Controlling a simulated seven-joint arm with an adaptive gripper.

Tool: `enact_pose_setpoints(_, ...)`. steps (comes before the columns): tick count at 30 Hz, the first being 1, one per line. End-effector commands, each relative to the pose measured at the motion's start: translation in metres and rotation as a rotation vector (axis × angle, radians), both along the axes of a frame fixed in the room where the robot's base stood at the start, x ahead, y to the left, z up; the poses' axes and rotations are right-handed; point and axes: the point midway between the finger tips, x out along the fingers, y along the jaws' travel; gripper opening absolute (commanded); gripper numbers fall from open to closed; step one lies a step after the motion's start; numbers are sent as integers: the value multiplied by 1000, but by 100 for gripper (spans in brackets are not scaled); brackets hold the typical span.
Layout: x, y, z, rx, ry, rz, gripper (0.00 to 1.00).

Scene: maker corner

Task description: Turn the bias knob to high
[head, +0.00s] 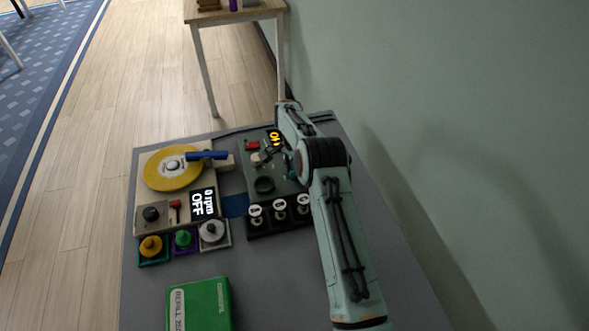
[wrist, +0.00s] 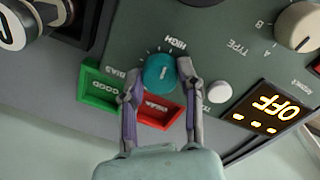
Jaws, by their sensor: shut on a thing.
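The teal bias knob (wrist: 160,73) sits on the grey-green tester panel (wrist: 215,50), with a pale pointer line on its top. In the wrist view, the HIGH label is above it and the BIAS label to its left, both upside down. My gripper (wrist: 160,88) has one finger on each side of the knob and is shut on it. The pointer is short, and I cannot tell exactly which tick it meets. In the head view, a bit of the teal knob (head: 291,172) shows beside my arm, which hides most of my gripper.
Green (wrist: 101,88) and red (wrist: 157,112) trays lie close by my fingers. A turntable device (head: 150,187) and green box (head: 199,304) share the table.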

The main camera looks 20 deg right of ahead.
Motion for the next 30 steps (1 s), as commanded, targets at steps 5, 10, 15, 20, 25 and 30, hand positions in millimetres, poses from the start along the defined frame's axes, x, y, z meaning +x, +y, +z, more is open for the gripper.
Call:
enact_pose_setpoints(5,-1,1,-3,2,4,4,0)
enact_pose_setpoints(10,-1,1,-2,1,4,4,62)
enact_pose_setpoints(15,0,1,-1,1,2,3,62)
enact_pose_setpoints(20,0,0,2,0,0,3,62)
enact_pose_setpoints(25,2,1,26,-1,-3,4,62)
enact_pose_setpoints(30,3,3,66,0,-4,4,62)
